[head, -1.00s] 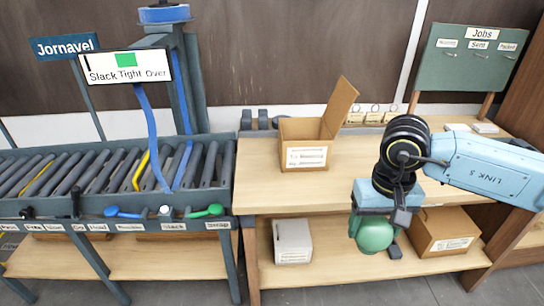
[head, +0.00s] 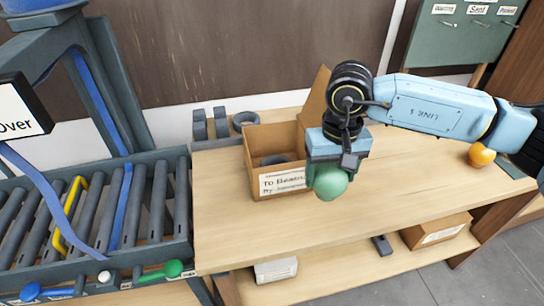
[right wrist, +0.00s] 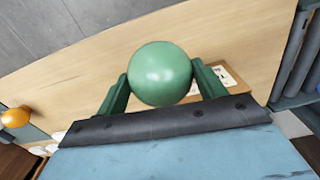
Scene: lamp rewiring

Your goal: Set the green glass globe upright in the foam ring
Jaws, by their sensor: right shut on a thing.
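My right gripper (head: 328,168) is shut on the green glass globe (head: 331,184), and holds it in front of the open carton's right side, over the bench top. In the right wrist view the globe (right wrist: 160,73) sits between the two green fingers of the gripper (right wrist: 160,88). A dark grey ring (head: 244,121) stands at the back of the bench, beside two grey upright blocks. Another dark, curved piece (head: 277,159) lies inside the carton. I cannot tell for sure which one is the foam ring. My left gripper is not in view.
The open carton (head: 278,183) with a raised flap stands left of the globe. An orange globe (head: 481,155) sits at the right of the bench top (head: 380,200). A roller conveyor (head: 90,220) is at the left. The bench's front middle is clear.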

